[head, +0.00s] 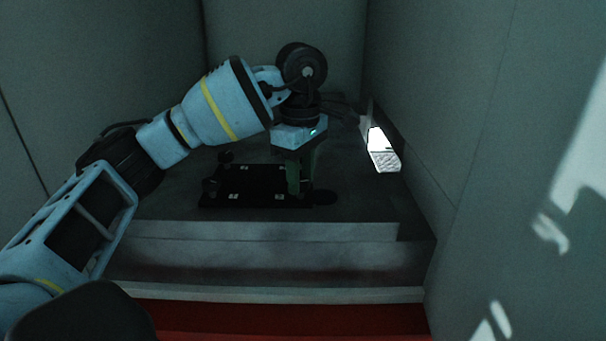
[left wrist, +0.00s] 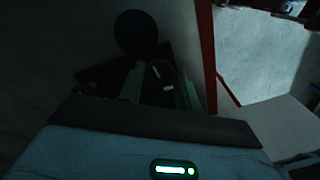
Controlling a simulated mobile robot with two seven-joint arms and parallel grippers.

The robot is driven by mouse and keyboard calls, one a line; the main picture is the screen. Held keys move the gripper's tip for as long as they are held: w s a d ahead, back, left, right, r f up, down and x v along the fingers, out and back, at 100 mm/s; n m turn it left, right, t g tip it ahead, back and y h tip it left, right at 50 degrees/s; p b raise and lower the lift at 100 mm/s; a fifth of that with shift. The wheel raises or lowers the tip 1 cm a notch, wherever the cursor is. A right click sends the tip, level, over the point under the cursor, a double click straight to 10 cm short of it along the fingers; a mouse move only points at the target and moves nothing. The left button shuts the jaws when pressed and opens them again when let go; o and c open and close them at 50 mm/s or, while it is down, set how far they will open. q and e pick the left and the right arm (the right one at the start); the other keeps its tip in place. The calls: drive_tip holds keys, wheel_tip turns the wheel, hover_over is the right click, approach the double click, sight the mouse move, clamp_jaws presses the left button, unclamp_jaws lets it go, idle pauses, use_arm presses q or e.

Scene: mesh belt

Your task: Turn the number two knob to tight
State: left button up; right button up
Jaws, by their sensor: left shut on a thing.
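A flat black plate (head: 262,199) with small light marks lies on the dark grey surface. I cannot read any knob number or tight mark. My right gripper is not in view.
Grey walls (head: 480,120) close in the space on both sides and behind. A bright patterned piece (head: 384,155) stands by the right wall. A pale stepped edge (head: 265,232) and a red band (head: 280,318) run across the front. The surface left of the plate is clear.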

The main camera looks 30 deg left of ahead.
use_arm(q)
drive_tip(key=m, duration=0.3)
drive_tip(key=shift+m, duration=2.1)
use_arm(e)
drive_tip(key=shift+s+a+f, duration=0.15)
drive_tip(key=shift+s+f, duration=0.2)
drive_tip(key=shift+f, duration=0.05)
use_arm(q)
drive_tip(key=o, duration=1)
drive_tip(key=shift+c, duration=0.2)
wheel_tip(320, 180, up, 7)
drive_tip(key=shift+s+f+p, duration=0.1)
drive_tip(key=shift+p, duration=0.2)
drive_tip(key=shift+r, duration=0.55)
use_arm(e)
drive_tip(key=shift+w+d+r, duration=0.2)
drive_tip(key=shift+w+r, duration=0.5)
